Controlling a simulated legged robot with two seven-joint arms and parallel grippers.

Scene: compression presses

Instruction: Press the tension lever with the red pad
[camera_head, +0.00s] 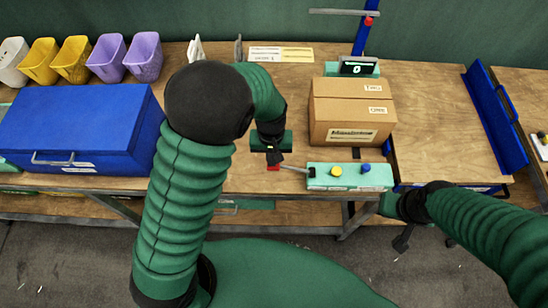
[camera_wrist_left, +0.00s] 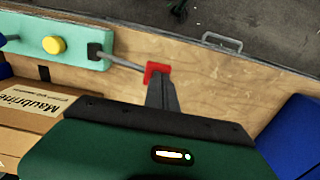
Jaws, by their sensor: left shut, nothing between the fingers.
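The red pad (camera_head: 273,169) is at the free end of a thin grey tension lever (camera_head: 294,169), which sticks out to the left from a mint-green box (camera_head: 318,183). The red pad also shows in the wrist view (camera_wrist_left: 149,72), partly hidden behind my fingertips. My left gripper (camera_head: 273,160) points down at the pad, its fingers shut and empty. In the wrist view the left fingertips (camera_wrist_left: 160,76) overlap the pad; I cannot tell whether they touch it. My right gripper (camera_head: 402,238) hangs past the table's front edge, and its finger opening is unclear.
The mint-green box carries a yellow button (camera_head: 336,171) and a blue button (camera_head: 366,168). A cardboard box (camera_head: 345,112) stands behind it. A large blue toolbox (camera_head: 75,125) is on the left. Bare wooden table (camera_head: 300,85) shows behind my left gripper.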

